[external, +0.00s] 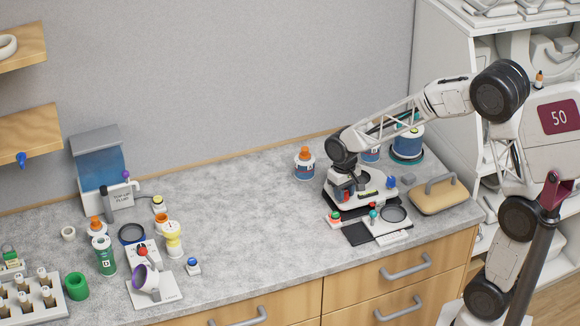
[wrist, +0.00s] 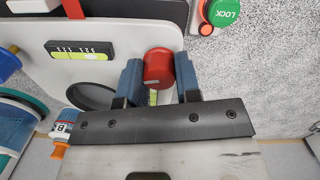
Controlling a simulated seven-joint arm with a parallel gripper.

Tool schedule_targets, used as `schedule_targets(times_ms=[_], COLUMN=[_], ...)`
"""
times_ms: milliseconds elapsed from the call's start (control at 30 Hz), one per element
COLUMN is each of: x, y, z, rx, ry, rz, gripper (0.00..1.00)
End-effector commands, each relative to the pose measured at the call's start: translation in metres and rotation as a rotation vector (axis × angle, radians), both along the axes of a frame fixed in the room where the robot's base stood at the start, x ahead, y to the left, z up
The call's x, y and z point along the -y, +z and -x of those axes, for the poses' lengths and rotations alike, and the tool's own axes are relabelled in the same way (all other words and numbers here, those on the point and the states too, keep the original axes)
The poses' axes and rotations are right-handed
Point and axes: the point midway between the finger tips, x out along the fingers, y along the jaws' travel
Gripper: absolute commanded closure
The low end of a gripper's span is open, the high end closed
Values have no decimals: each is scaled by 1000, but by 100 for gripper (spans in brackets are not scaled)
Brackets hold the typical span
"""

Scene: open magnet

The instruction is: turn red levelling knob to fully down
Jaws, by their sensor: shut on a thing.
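The red levelling knob (wrist: 158,68) is a short red cylinder at the edge of a white plate (wrist: 130,40) in the wrist view. My gripper (wrist: 159,72) is shut on it, with one blue-grey finger on each side. In the external view my gripper (external: 345,184) reaches down onto the white instrument (external: 372,183) at the back right of the bench. The knob is partly covered by my fingers there. A scale strip shows just below the knob in the wrist view, and its reading is too small to tell.
A yellow-green level vial (wrist: 80,50) lies on the plate. A green LOCK button (wrist: 222,12) stands close by at the upper right. A blue knob (external: 391,182) is on the instrument's right. A tan handled pad (external: 438,198) lies to the right. The bench middle is clear.

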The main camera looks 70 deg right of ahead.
Motion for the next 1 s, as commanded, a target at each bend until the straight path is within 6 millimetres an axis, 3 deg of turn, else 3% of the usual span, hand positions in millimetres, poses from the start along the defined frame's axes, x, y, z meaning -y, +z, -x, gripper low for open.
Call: schedule_targets(times_ms=[1000], x=[-1], y=[0], z=[-1], rx=[-26], ry=[-961], rz=[36], gripper=[93])
